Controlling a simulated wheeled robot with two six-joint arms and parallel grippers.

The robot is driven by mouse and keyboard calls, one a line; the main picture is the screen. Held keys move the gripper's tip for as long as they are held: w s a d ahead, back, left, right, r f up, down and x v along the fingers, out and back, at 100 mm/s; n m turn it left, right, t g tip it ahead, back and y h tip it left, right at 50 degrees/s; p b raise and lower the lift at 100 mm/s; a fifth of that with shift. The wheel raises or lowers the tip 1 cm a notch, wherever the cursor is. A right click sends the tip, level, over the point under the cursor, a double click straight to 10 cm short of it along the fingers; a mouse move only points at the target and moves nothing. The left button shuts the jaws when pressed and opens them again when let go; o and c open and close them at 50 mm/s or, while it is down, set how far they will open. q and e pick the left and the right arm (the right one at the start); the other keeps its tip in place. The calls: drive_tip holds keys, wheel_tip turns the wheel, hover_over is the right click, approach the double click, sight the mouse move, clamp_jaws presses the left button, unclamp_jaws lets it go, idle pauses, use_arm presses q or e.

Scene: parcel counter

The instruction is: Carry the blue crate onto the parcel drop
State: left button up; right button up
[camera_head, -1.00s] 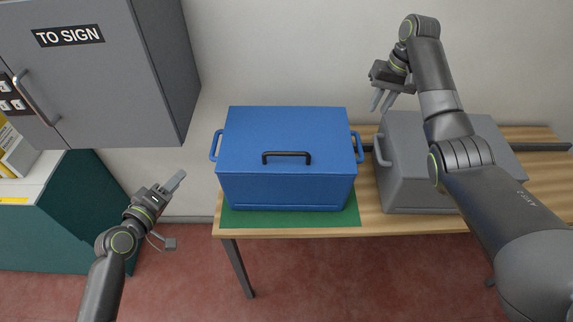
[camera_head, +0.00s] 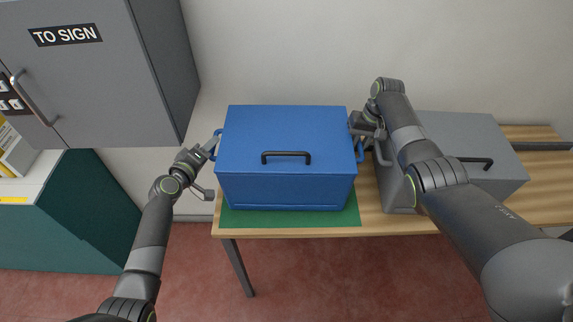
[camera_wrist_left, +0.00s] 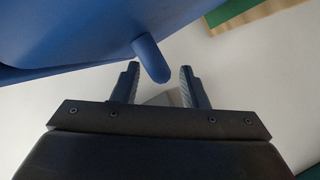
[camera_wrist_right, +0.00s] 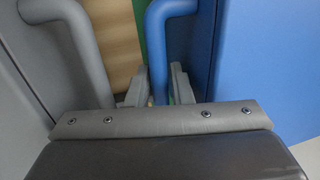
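The blue crate (camera_head: 285,180) stands upright on a green mat (camera_head: 290,218) at the table's left end, with blue side handles and a black handle on its front. My left gripper (camera_head: 210,147) is at its left handle (camera_head: 217,138); in the left wrist view the open fingers (camera_wrist_left: 158,76) have the blue handle end (camera_wrist_left: 150,58) between their tips. My right gripper (camera_head: 366,130) is at the right handle (camera_head: 360,154); in the right wrist view its open fingers (camera_wrist_right: 157,88) stand either side of the blue handle bar (camera_wrist_right: 158,50). Nothing in view is marked parcel drop.
A grey lidded box (camera_head: 470,135) stands on the table close right of the crate; its grey handle (camera_wrist_right: 85,50) is near my right gripper. A grey cabinet (camera_head: 90,100) marked TO SIGN hangs at the left above a teal unit (camera_head: 85,235). Red floor (camera_head: 330,285) lies in front.

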use_arm(q)
drive_tip(key=shift+w+d+f, duration=0.1)
drive_tip(key=shift+w+d, duration=0.15)
drive_tip(key=shift+w, duration=0.4)
use_arm(e)
drive_tip(key=shift+a+f, duration=0.15)
drive_tip(key=shift+f, duration=0.55)
use_arm(q)
drive_tip(key=c, duration=0.4)
use_arm(e)
drive_tip(key=c, duration=0.4)
use_arm(q)
clamp_jaws()
use_arm(e)
clamp_jaws()
drive_tip(key=shift+r, duration=0.1)
use_arm(q)
drive_tip(key=shift+w, duration=0.1)
use_arm(e)
drive_tip(key=shift+w+r, duration=0.15)
drive_tip(key=shift+w, duration=0.05)
